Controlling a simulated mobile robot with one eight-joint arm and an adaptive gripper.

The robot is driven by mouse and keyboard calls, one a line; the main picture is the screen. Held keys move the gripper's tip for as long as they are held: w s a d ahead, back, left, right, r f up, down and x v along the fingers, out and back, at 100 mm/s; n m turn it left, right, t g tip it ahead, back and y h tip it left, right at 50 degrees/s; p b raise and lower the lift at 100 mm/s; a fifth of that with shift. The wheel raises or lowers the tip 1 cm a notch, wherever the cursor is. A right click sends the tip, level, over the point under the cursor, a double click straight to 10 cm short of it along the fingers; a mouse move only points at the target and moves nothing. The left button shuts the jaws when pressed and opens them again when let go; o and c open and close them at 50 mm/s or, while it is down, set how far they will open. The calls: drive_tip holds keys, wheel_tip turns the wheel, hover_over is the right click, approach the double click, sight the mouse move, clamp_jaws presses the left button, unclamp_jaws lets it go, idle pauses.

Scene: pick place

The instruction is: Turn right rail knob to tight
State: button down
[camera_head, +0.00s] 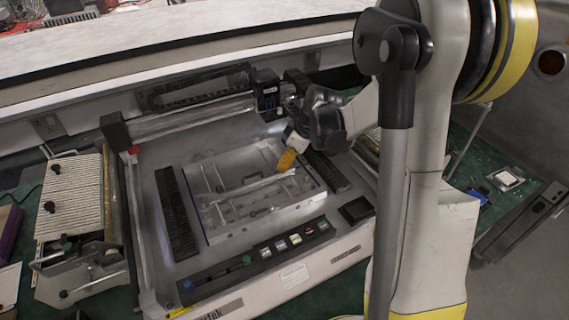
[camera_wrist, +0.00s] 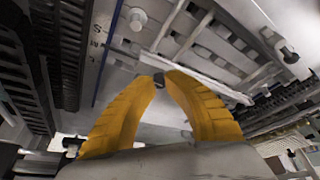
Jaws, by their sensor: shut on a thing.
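My gripper (camera_head: 286,160) reaches down over the right part of the inner frame of a grey bench machine (camera_head: 195,285). In the wrist view its two yellow fingers (camera_wrist: 160,80) curve together and pinch a small dark knob (camera_wrist: 159,78) at their tips, most of it hidden by the fingers. In the head view the fingers hide the knob. A pale rail (camera_wrist: 205,76) runs right from the fingertips. The knob's tightness cannot be told.
A frame (camera_head: 215,228) with crossbars lies in the machine bed, with dark ribbed strips (camera_head: 178,215) at its sides. A carriage on a crossbar (camera_head: 190,117) spans behind my gripper. Buttons (camera_head: 295,239) line the front. Round pegs (camera_wrist: 137,18) stand near the fingers.

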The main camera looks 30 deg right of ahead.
drive_tip(key=m+h, duration=0.1)
drive_tip(key=m, duration=0.4)
drive_tip(key=shift+a+t+h, duration=0.15)
drive_tip(key=shift+t+h, duration=0.25)
drive_tip(key=m+h, duration=0.2)
drive_tip(key=m, duration=0.4)
drive_tip(key=shift+a+b, duration=0.1)
drive_tip(key=shift+b, duration=0.3)
drive_tip(key=m+h, duration=0.1)
drive_tip(key=m, duration=0.2)
drive_tip(key=m+g+h, duration=0.1)
drive_tip(key=m, duration=0.2)
drive_tip(key=shift+m, duration=0.3)
drive_tip(key=m+g, duration=0.1)
drive_tip(key=m, duration=0.1)
drive_tip(key=m+h, duration=0.1)
drive_tip(key=m, duration=0.1)
drive_tip(key=shift+w+m+g, duration=0.1)
drive_tip(key=shift+m+g, duration=0.3)
drive_tip(key=c, duration=1.3)
unclamp_jaws()
drive_tip(key=shift+c, duration=0.2)
drive_tip(key=shift+a, duration=0.1)
